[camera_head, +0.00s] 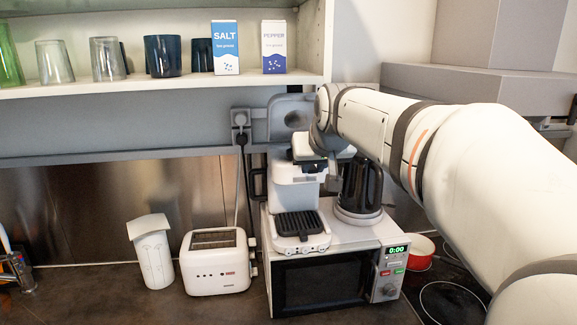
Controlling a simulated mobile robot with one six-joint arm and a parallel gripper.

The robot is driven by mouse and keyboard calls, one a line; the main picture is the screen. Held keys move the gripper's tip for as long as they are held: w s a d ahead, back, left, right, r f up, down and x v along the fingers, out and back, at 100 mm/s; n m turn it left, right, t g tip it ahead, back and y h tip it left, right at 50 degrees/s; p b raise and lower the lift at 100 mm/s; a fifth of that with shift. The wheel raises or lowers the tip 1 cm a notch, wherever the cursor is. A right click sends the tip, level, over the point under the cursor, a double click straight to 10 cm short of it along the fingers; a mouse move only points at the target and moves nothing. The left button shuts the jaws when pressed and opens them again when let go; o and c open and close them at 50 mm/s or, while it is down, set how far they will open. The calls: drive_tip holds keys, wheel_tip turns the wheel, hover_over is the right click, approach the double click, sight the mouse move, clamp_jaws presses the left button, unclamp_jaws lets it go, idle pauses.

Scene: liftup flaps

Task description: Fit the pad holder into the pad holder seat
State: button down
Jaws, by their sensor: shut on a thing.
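The white coffee machine (297,195) stands on the microwave, with a black ribbed drip tray at its front. My gripper (332,180) is at the upper right front of the machine, small and partly hidden by my own wrist. It is shut on what seems to be the pad holder (309,166), a dark, thin piece under the machine's pale upper part. The pad holder seat, in the machine's upper front, is mostly hidden. I cannot tell whether the pad holder is inside the seat or just in front of it.
A black kettle (361,187) stands close on the right of the machine. The microwave (335,278) is below. A white toaster (217,262) and a white container (153,250) stand left. A shelf (160,86) with glasses and boxes hangs above. A red pot (419,252) is right.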

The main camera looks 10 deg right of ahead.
drive_tip(key=shift+w+p, duration=0.45)
drive_tip(key=shift+w, duration=1.3)
drive_tip(key=shift+s+f+b, duration=0.1)
drive_tip(key=shift+f+b, duration=0.65)
drive_tip(key=shift+b, duration=0.05)
drive_tip(key=c, duration=1.2)
unclamp_jaws()
drive_tip(key=b+v, duration=0.1)
drive_tip(key=v, duration=0.6)
drive_tip(key=shift+s+r+b, duration=0.3)
drive_tip(key=shift+s, duration=0.05)
